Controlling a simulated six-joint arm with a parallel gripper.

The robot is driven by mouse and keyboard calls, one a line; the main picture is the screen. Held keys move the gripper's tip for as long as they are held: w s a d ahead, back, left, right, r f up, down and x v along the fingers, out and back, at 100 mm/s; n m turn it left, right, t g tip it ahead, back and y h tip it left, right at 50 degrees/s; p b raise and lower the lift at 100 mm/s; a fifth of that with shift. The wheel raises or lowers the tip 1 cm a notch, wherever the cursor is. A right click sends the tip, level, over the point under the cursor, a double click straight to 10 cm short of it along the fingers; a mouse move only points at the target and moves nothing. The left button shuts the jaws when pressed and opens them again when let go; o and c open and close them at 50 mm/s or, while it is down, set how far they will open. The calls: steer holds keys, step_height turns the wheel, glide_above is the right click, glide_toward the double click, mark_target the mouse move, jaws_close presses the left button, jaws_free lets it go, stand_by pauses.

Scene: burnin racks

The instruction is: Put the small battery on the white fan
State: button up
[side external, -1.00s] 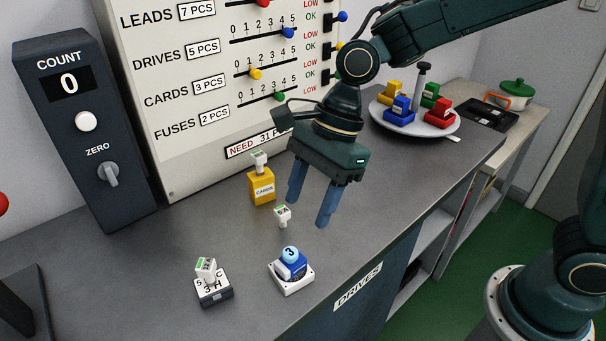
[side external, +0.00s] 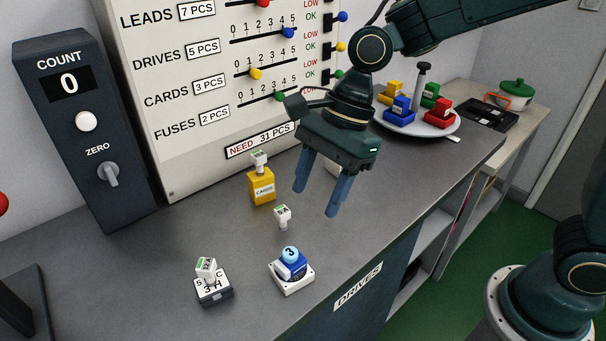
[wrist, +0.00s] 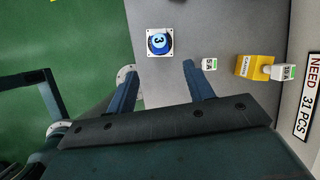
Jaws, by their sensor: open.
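A white square plate with corner screws, which looks like the white fan (side external: 300,285), lies on the grey bench near its front edge. The white fan also shows in the wrist view (wrist: 151,53), beyond my fingers. I cannot tell surely which thing is the small battery. My gripper (side external: 316,202) is open above the bench, behind and right of the fan, with nothing between its fingers; it also shows in the wrist view (wrist: 160,68).
A small white fuse (side external: 282,214) stands behind the fan. A yellow block (side external: 262,190) bears another white piece. A dark-based block (side external: 213,291) with a white piece stands left. A round tray (side external: 452,130) with coloured blocks is at the back right. The bench's left middle is clear.

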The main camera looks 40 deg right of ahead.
steer(key=s+d+r+n+t+h, duration=0.2)
steer(key=s+d+r+n, duration=0.1)
steer(key=s+d+n, duration=0.4)
steer(key=s+d+r+n+t+h, duration=0.2)
steer(key=s+d+n, duration=0.6)
steer(key=d, duration=0.5)
steer(key=shift+s+r+n+t, duration=0.2)
steer(key=shift+r+n+t, duration=0.45)
steer(key=shift+n, duration=0.45)
